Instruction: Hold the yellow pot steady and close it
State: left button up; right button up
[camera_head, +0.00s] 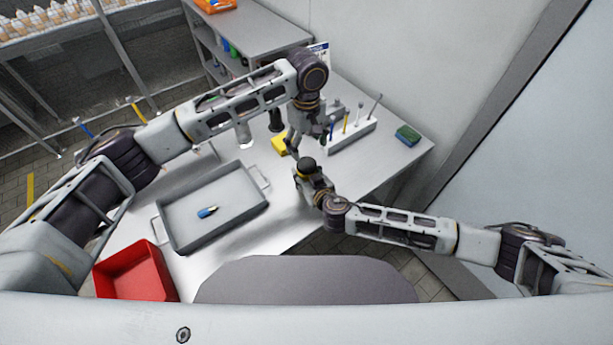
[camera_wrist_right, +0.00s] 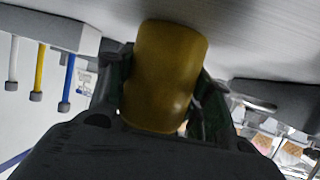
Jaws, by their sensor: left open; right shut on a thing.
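The yellow pot (camera_wrist_right: 165,75) is a smooth, rounded cylinder in the right wrist view. It sits between the fingers of my right gripper (camera_wrist_right: 160,95), which is shut on it. In the head view my right gripper (camera_head: 303,172) is low over the table, with a round dark top beside it. I cannot tell whether that is a lid.
A grey tray (camera_head: 180,228) holds a small blue item, with a red bin (camera_head: 135,272) in front. A tool rack (camera_head: 350,137) and green sponge (camera_head: 408,135) are right. Table (camera_head: 290,222) is bare in front.

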aim_at(306, 164)
dwell(0.3)
pick_arm(q)
jog(key=shift+n, duration=2.2)
jog(key=shift+f, duration=0.1)
jog(key=shift+f, duration=3.9)
jog(key=c, duration=1.1)
jog(key=shift+o, duration=0.2)
